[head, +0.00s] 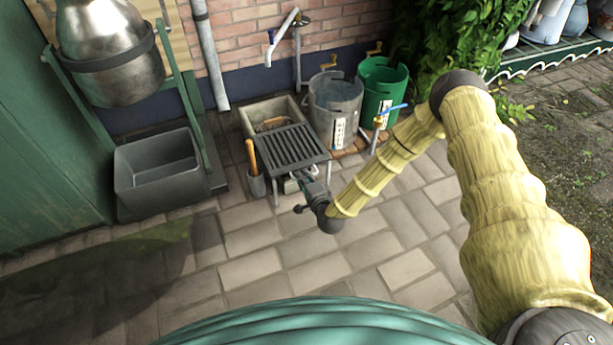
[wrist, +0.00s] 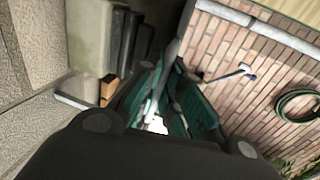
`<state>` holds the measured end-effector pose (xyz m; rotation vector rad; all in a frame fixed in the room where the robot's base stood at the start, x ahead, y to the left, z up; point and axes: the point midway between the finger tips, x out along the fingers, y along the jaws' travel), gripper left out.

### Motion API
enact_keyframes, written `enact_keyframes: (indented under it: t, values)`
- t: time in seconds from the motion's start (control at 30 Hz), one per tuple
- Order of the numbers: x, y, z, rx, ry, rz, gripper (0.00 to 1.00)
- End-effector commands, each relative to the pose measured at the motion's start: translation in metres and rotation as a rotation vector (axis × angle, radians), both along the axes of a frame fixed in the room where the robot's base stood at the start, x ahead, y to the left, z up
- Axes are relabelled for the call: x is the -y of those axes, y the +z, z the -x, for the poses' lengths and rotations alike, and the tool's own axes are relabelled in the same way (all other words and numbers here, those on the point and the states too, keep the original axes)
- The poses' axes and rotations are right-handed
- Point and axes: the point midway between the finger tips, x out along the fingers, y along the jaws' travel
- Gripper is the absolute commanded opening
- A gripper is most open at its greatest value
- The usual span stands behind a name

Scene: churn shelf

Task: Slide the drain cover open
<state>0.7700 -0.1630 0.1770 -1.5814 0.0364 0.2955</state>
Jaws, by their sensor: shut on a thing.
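The drain cover (head: 283,148) is a dark slatted grate. In the head view it lies level over the front part of a pale stone basin (head: 247,121) and overhangs it toward me, with a leg under its front corner. The back of the basin is uncovered, and something brownish shows inside. My gripper (head: 306,181) is at the cover's front edge, shut on it; the exact contact is small and partly hidden. In the wrist view my gripper's teal fingers (wrist: 172,92) show, with a small white piece between them; the cover is not clearly recognisable there.
A grey bucket (head: 335,107) and a green bucket (head: 381,88) stand right of the basin. A blue-handled tap (head: 385,113) rises near my forearm. A wooden-handled tool (head: 252,160) stands left of the cover. A dark tub (head: 158,172) sits farther left. The front paving is clear.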

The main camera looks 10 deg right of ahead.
Motion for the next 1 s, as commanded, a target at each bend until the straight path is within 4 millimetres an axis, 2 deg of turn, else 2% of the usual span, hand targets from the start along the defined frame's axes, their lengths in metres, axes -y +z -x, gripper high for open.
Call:
enact_keyframes:
  t: [0.07, 0.1, 0.2, 0.5, 0.63, 0.77, 1.0]
  values:
    - [0.001, -0.001, 0.0, -0.001, -0.001, 0.001, 0.0]
    - [0.001, -0.001, 0.0, -0.001, -0.001, 0.0, 0.15]
    - [0.001, -0.001, 0.0, -0.001, -0.001, 0.0, 0.3]
    - [0.001, 0.0, 0.001, -0.001, -0.001, 0.0, 0.3]
    - [0.003, 0.001, 0.007, -0.002, -0.001, 0.001, 0.3]
    - [0.005, 0.004, 0.023, -0.002, -0.001, -0.001, 0.3]
    - [0.012, 0.014, 0.066, -0.003, 0.0, -0.001, 0.3]
